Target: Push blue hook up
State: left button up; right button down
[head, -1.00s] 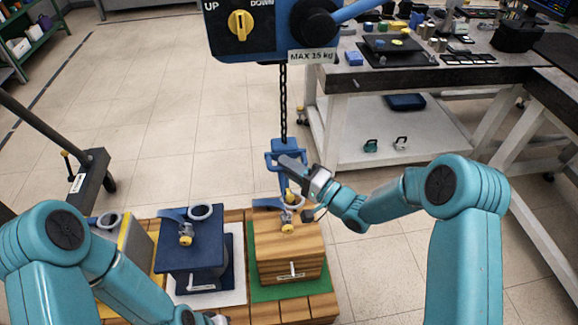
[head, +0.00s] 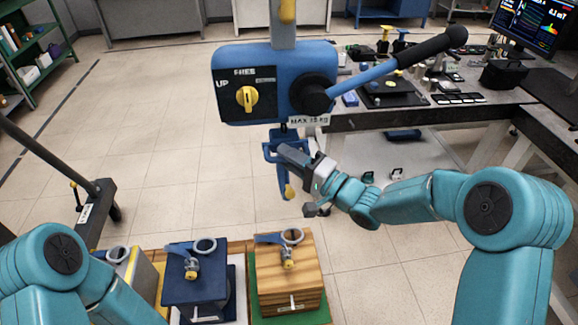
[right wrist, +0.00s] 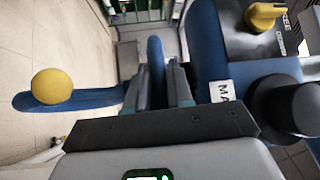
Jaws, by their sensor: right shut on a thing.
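The blue hook (head: 272,158) hangs close under the blue hoist body (head: 258,82), with its yellow tip (head: 289,191) pointing down. My right gripper (head: 288,154) is shut on the hook's blue frame, coming from the right. In the right wrist view a blue bar (right wrist: 155,62) of the hook is between the two grey fingers, and the hook's yellow end (right wrist: 52,86) shows at left. The hoist has a yellow knob (head: 247,97) and a lever with a black handle (head: 432,47). Little chain shows between hook and hoist. My left gripper is out of the frame.
Below stand a wooden block (head: 288,275) and a dark blue block (head: 195,278), each with a ring on top, clear of the hook. A workbench (head: 440,112) with small parts is at right. A dark wheeled stand (head: 98,210) is at left.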

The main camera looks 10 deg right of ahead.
jog(key=shift+r, duration=0.8)
jog(key=c, duration=1.1)
grip_release()
jog(key=shift+s+d+f, duration=0.15)
jog(key=shift+s+d, duration=0.05)
jog(key=shift+d, duration=0.1)
jog(key=b+v, duration=0.3)
jog(key=v, duration=1.2)
jog(key=shift+s+d, duration=0.25)
